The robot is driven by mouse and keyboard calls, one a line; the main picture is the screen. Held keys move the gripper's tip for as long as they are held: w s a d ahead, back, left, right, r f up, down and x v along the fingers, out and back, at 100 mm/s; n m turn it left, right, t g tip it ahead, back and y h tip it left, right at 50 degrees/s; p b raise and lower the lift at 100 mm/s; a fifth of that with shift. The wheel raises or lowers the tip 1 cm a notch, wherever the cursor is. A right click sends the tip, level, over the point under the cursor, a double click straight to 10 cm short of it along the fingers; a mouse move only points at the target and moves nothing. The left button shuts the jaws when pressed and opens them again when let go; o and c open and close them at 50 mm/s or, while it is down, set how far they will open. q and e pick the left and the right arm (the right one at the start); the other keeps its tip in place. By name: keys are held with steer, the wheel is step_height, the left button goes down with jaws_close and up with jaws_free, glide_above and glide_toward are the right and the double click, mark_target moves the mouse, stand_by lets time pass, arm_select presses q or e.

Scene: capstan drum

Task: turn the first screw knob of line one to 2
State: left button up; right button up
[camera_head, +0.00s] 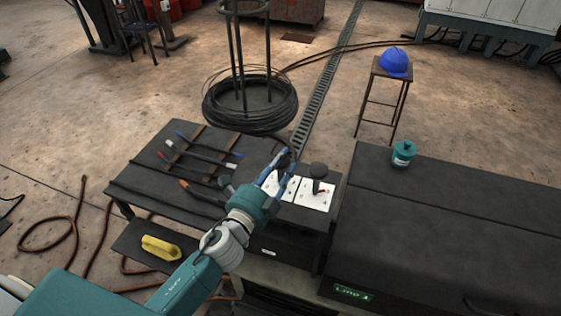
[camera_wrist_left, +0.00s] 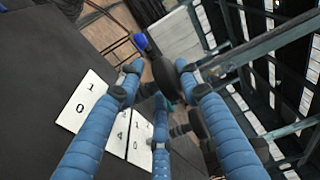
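A control panel on the workbench has two white dial plates, a left plate (camera_head: 281,184) and a right plate (camera_head: 313,199). The left plate (camera_wrist_left: 89,101) shows 1 and 0 there; the right plate (camera_wrist_left: 140,143) is partly hidden. My right gripper is out of view.
A dark cabinet (camera_head: 440,240) with a green "Line 1" sign (camera_head: 353,292) stands right of the panel, with a teal canister (camera_head: 403,153) on top. Several tools lie on the workbench (camera_head: 145,178) at left. A cable coil (camera_head: 250,105) stands behind.

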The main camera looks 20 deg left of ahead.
arm_select(q)
steer(key=shift+o, duration=0.7)
steer(key=shift+r, duration=0.15)
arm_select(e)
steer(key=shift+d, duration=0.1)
arm_select(q)
steer(key=s+a, duration=0.2)
steer(key=s, duration=1)
